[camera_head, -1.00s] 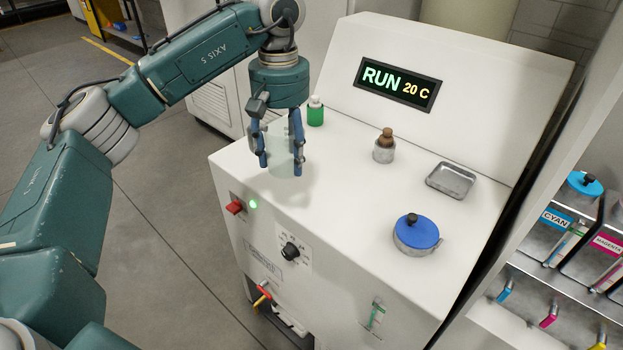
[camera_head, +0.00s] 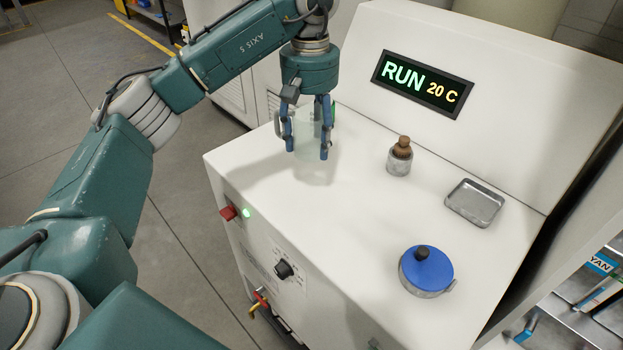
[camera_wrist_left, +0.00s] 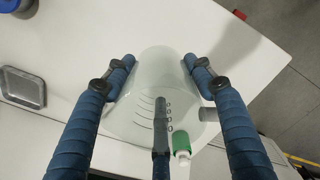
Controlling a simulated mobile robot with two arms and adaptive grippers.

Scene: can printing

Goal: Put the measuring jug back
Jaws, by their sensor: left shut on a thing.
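The measuring jug (camera_head: 308,125) is clear with a pale green tint. It sits between the blue fingers of my left gripper (camera_head: 307,143), which is shut on it, at the left part of the white machine top. In the left wrist view the jug (camera_wrist_left: 158,70) shows graduation marks on its wall, and the fingers of my left gripper (camera_wrist_left: 160,85) are around it. I cannot tell whether its base touches the surface. My right gripper is not in view.
A green bottle with a white cap (camera_wrist_left: 181,148) stands close beside the jug. A small pot with a brown stopper (camera_head: 399,158), a metal tray (camera_head: 474,203) and a blue-lidded pot (camera_head: 426,270) stand further right. The machine top between is clear.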

